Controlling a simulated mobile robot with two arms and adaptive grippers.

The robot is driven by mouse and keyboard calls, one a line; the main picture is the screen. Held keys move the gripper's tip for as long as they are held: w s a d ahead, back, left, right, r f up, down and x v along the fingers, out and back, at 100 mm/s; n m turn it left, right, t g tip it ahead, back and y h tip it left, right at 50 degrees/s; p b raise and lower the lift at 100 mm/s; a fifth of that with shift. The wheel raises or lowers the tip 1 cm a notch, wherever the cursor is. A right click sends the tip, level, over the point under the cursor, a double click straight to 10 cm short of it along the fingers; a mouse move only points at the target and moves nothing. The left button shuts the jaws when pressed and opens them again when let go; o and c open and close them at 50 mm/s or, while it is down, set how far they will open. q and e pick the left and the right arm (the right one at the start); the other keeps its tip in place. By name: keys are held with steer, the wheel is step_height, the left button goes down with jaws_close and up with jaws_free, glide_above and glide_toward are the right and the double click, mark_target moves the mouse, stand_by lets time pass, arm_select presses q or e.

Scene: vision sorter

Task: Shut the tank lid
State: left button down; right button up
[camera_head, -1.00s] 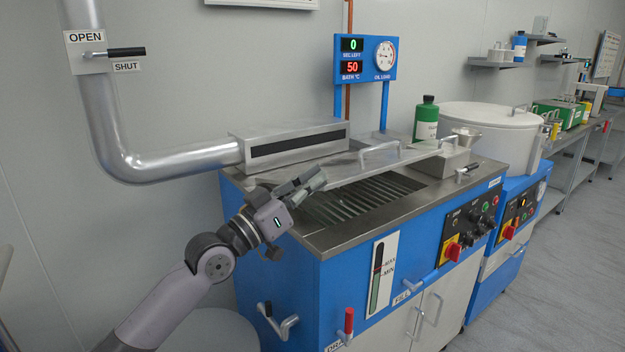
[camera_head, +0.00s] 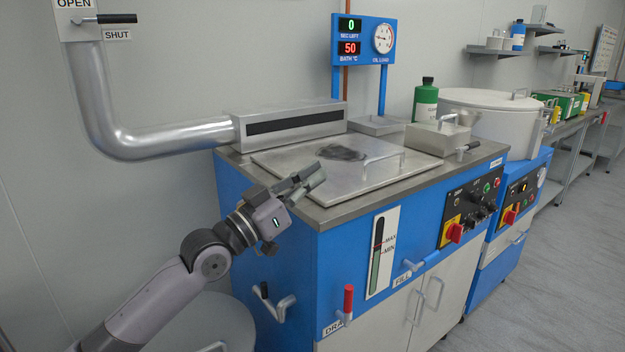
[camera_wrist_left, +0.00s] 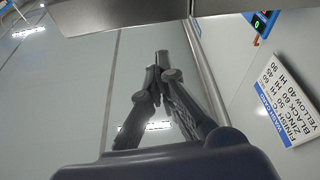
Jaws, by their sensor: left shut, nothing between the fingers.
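The tank lid (camera_head: 280,163) is a flat grey metal plate with a bar handle (camera_head: 388,160). It lies flat over the tank opening in the worktop, and the bars inside the tank are hidden. A dark patch shows on the lid's middle; I cannot tell if it is a stain or a shadow. My left gripper (camera_head: 312,182) is shut and empty, near the lid's front left edge. It shows shut in the left wrist view too (camera_wrist_left: 160,62). My right gripper is not in view.
A long slotted vent box (camera_head: 292,126) stands behind the lid, joined to a thick pipe (camera_head: 130,143). A green bottle (camera_head: 425,102), a small metal box (camera_head: 436,139) and a white round drum (camera_head: 490,118) stand to the right. A red-handled drain lever (camera_head: 347,300) sticks out in front.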

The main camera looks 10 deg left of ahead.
arm_select(q)
steer(key=shift+s+d, duration=0.1)
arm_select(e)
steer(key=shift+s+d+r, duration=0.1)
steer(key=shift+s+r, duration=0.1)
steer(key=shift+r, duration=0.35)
arm_select(q)
steer(key=shift+f, duration=0.1)
